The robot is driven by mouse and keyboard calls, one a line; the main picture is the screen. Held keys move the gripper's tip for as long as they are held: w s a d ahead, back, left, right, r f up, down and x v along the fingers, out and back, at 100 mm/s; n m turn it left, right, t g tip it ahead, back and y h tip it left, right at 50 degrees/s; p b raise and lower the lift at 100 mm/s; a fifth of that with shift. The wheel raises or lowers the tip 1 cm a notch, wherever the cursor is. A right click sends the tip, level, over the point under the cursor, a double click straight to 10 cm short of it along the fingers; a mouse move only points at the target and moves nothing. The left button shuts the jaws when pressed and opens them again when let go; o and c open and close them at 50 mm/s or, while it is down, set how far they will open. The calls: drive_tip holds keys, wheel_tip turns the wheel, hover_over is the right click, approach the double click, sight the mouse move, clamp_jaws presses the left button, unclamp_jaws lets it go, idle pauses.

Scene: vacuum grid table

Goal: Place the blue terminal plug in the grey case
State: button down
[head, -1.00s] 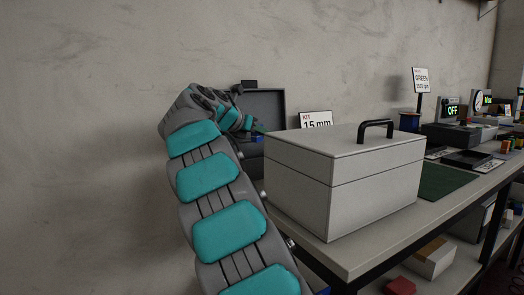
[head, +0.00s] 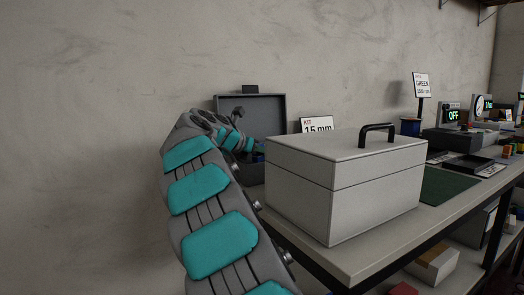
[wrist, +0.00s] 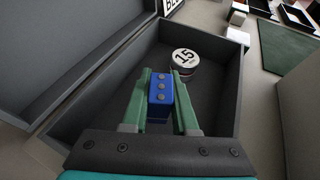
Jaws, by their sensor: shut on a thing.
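The dark grey case stands open behind the white box in the head view, its raised lid (head: 268,112) against the wall. In the wrist view the case's rim (wrist: 243,75) and dark inside surround the fingers. My gripper (wrist: 161,103) has its green fingers shut on the blue terminal plug (wrist: 160,87), a blue block with several grey screw dots on top. The plug is over the case's inside; I cannot tell whether it touches the floor. In the head view the gripper is largely hidden.
A large white box with a black handle (head: 377,132) stands at the bench's near end, right of my arm. A green mat (head: 447,184) and instruments lie further right. The case floor right of the plug is free.

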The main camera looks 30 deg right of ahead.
drive_tip(key=shift+s+f, duration=0.1)
drive_tip(key=shift+f, duration=0.5)
drive_tip(key=c, duration=0.7)
unclamp_jaws()
drive_tip(key=shift+f, duration=0.4)
drive_tip(key=shift+d+f, duration=0.1)
drive_tip(key=shift+f, duration=0.15)
drive_tip(key=shift+r+b, duration=0.4)
drive_tip(key=shift+b, duration=0.1)
drive_tip(key=v, duration=0.4)
drive_tip(key=r+v, duration=0.1)
drive_tip(key=v, duration=0.3)
drive_tip(key=p+v, duration=0.1)
drive_tip(key=v, duration=0.4)
drive_tip(key=shift+w+d+r, duration=0.2)
drive_tip(key=shift+d+r, duration=0.1)
drive_tip(key=shift+r, duration=0.05)
